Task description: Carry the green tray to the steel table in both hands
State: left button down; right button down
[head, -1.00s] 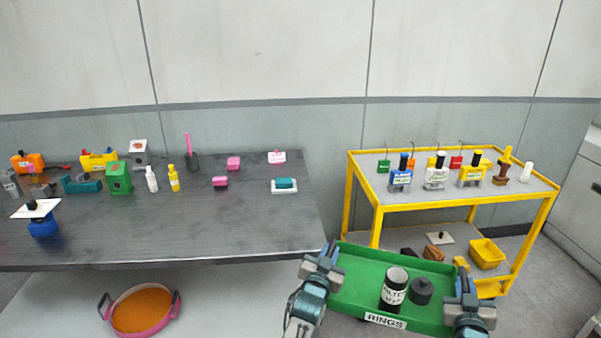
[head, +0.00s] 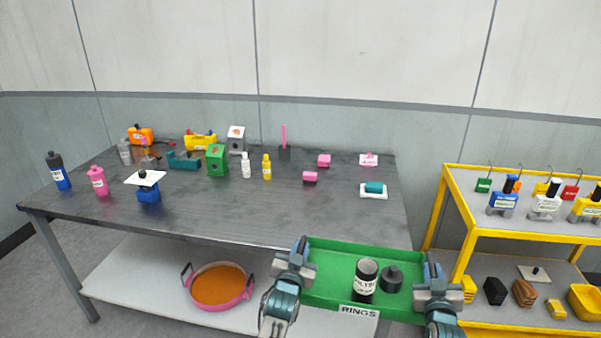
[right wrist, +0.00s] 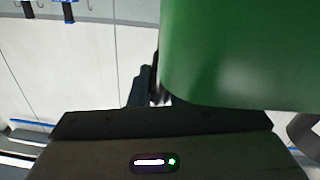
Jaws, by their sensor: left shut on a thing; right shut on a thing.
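The green tray (head: 330,287) is held up in front of me in the head view, with a label reading RINGS on its near side. A dark cylinder with a white label (head: 365,282) and a dark grey knobbed piece (head: 391,279) stand in it. My left gripper (head: 303,262) is shut on the tray's left end. My right gripper (head: 430,275) is shut on its right end. The tray's green wall also fills the upper right of the right wrist view (right wrist: 240,50). The steel table (head: 330,217) stands behind and left of the tray.
On the table, a teal block on a white dish (head: 374,188), pink blocks, bottles (head: 266,167) and a blue item with a white plate (head: 149,190) stand mostly toward the back and left. The front right top is clear. A yellow cart (head: 455,225) stands right; a pink pan (head: 218,286) lies below.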

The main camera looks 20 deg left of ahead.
aim_at(268, 215)
jog(key=i+j, duration=0.2)
jog(key=j, duration=0.2)
jog(key=i+j, duration=0.2)
jog(key=j, duration=0.25)
jog(key=i+j, duration=0.25)
jog(key=j, duration=0.15)
jog(key=i+j+u, duration=0.1)
jog(key=j, duration=0.35)
jog(key=i, duration=0.1)
